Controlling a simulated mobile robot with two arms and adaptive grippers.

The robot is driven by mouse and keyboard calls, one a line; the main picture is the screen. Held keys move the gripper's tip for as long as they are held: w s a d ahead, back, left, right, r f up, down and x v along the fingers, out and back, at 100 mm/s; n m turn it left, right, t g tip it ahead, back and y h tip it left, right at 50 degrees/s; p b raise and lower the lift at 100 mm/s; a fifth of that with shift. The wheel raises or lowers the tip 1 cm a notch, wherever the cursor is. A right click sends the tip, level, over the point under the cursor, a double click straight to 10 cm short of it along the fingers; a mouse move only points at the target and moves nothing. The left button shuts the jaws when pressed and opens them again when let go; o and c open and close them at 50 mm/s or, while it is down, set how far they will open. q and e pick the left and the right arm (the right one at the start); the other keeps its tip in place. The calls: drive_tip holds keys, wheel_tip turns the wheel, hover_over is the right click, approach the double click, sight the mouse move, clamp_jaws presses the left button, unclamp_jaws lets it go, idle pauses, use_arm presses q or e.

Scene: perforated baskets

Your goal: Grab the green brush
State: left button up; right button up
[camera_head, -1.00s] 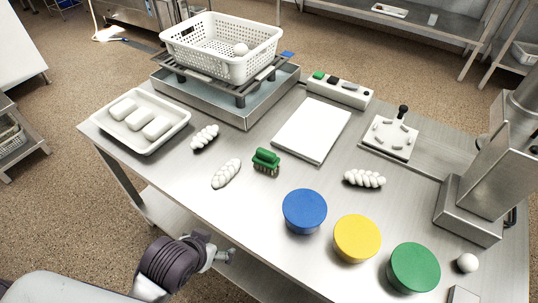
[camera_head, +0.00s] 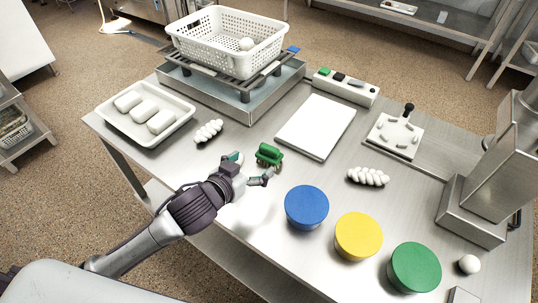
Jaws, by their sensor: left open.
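The green brush (camera_head: 269,154) stands on the metal table, bristles down, near the middle of the head view. My left gripper (camera_head: 254,169) reaches in from the lower left, just in front of the brush. Its fingers are spread open with nothing between them, one at the upper left and one at the lower right. Whether a finger touches the brush I cannot tell. My right gripper does not show.
A white braided loaf (camera_head: 208,131) lies left of the brush, and another (camera_head: 368,176) lies to the right. A white board (camera_head: 316,127) lies behind right. Blue (camera_head: 306,206), yellow (camera_head: 358,236) and green (camera_head: 415,267) lidded tubs stand in front. A white tray (camera_head: 147,143) is at the left.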

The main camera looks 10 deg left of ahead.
sight(268, 148)
use_arm(q)
drive_tip(key=x, duration=0.5)
drive_tip(key=shift+w+f, duration=0.2)
drive_tip(key=shift+a+x, duration=0.1)
drive_tip(key=shift+x, duration=1.25)
drive_tip(key=shift+a+x, duration=0.15)
drive_tip(key=shift+x, duration=1.25)
drive_tip(key=shift+r, duration=0.15)
drive_tip(key=shift+c, duration=0.4)
drive_tip(key=c, duration=1)
drive_tip(key=shift+c, duration=0.9)
drive_tip(key=shift+r, duration=0.1)
